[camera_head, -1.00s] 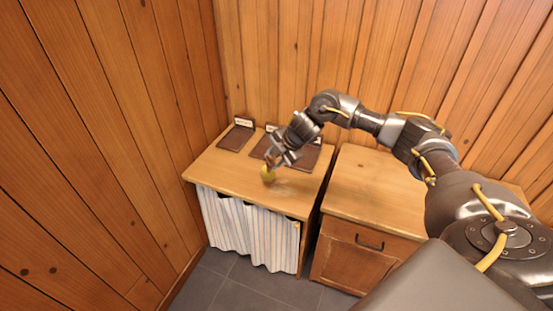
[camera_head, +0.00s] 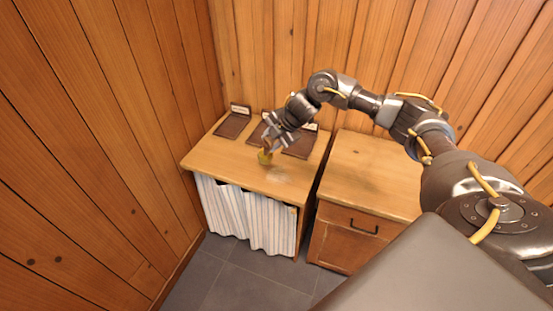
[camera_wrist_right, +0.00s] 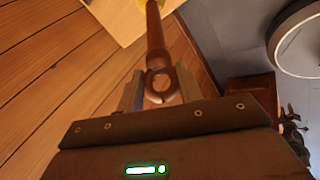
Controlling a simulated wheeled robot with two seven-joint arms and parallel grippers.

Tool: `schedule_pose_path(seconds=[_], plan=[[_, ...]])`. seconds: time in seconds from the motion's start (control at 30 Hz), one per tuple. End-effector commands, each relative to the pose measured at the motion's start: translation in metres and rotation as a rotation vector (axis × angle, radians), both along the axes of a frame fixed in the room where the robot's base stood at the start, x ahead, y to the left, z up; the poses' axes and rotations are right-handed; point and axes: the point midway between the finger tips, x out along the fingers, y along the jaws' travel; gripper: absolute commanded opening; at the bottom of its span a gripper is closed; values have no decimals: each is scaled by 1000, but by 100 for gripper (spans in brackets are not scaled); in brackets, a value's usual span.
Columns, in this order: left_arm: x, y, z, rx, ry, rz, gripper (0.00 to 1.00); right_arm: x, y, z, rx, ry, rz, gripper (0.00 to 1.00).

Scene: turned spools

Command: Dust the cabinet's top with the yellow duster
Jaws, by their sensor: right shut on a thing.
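The duster's yellow head (camera_head: 264,157) points down over the wooden top of the curtained cabinet (camera_head: 215,162). The head is at or just above that top; I cannot tell if it touches. A pale, dusty-looking patch (camera_head: 278,176) lies on the top, right of the head. My left gripper is not in view.
Dark flat pieces with small cards, such as the left one (camera_head: 231,126), lie along the back of the top. A second wooden cabinet (camera_head: 370,180) with a drawer stands at the right, its top clear. Plank walls close off the left and back.

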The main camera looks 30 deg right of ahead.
Motion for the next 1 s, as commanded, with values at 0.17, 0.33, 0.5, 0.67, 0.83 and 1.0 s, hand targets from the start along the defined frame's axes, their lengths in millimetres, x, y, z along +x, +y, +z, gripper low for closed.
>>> schedule_pose_path(seconds=[0.17, 0.33, 0.5, 0.67, 0.83, 1.0], plan=[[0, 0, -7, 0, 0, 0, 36, 0, 26, -5, 1, -3, 133, 13], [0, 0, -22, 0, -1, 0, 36, -8, 96, -16, 2, -4, 529, 13], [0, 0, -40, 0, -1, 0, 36, -34, 175, -30, -3, -1, 1100, 13], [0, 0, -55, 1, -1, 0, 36, -65, 223, -41, -7, 5, 1604, 13], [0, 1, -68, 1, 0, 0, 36, -97, 248, -55, -9, 9, 2089, 13], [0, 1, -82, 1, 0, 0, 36, -124, 254, -68, -8, 13, 2541, 13]])
